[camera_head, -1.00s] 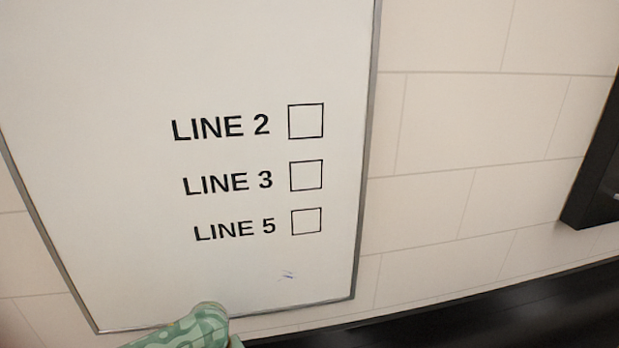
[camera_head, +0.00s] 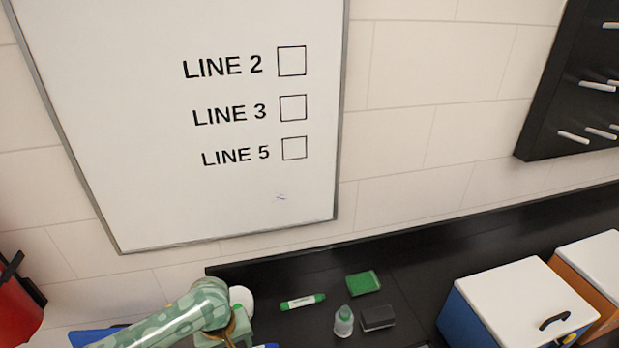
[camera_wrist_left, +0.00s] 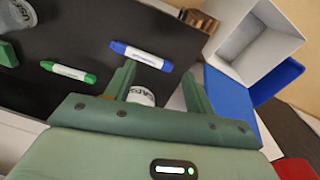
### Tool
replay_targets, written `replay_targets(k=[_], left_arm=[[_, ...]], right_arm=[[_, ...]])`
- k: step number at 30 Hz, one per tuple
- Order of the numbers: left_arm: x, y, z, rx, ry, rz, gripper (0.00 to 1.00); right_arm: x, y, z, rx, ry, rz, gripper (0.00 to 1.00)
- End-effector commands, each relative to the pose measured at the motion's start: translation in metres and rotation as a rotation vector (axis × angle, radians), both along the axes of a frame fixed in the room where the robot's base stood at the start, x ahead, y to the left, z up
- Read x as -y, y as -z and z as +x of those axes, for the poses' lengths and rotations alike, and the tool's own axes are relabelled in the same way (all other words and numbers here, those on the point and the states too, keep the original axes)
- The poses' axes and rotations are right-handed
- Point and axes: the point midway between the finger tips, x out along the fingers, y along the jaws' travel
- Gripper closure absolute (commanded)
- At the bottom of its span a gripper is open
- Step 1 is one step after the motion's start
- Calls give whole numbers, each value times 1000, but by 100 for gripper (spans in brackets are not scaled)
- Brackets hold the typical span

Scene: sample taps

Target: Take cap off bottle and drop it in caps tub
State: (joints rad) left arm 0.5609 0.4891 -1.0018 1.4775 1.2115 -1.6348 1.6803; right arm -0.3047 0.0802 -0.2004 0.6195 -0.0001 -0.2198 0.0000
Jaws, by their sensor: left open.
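A small clear bottle (camera_head: 343,326) with a green cap (camera_head: 344,312) stands upright on the black counter in the head view. My left gripper (camera_wrist_left: 155,80) is open in the left wrist view. A small white tub with dark lettering (camera_wrist_left: 141,96) shows between its fingers; the lettering is partly hidden, so I cannot tell whether it is the caps tub or whether the fingers touch it. My left arm (camera_head: 205,305) enters the head view from the left, apart from the bottle. My right gripper is out of view.
A green marker (camera_head: 302,301), a green block (camera_head: 363,283) and a dark eraser (camera_head: 378,318) lie around the bottle. A white-lidded blue box (camera_head: 520,290) stands at right. A blue marker (camera_wrist_left: 141,56) lies beyond my left fingers, with an open white box (camera_wrist_left: 245,45) nearby.

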Motion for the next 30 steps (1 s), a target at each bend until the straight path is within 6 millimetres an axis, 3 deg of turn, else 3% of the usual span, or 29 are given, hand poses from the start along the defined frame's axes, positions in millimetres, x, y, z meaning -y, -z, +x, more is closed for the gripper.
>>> replay_targets(k=[9, 14, 17, 21, 30], left_arm=[[52, -9, -35, 179, 364, -61, 46], [60, -30, -53, 348, 567, -18, 46], [44, -49, -65, 448, 674, 77, 46], [-3, -74, -85, 511, 782, 287, 46], [-104, -117, -139, 386, 920, 686, 46]], right_arm=[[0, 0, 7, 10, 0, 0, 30], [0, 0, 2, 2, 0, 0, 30], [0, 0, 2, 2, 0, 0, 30], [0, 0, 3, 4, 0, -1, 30], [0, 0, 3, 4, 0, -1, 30]])
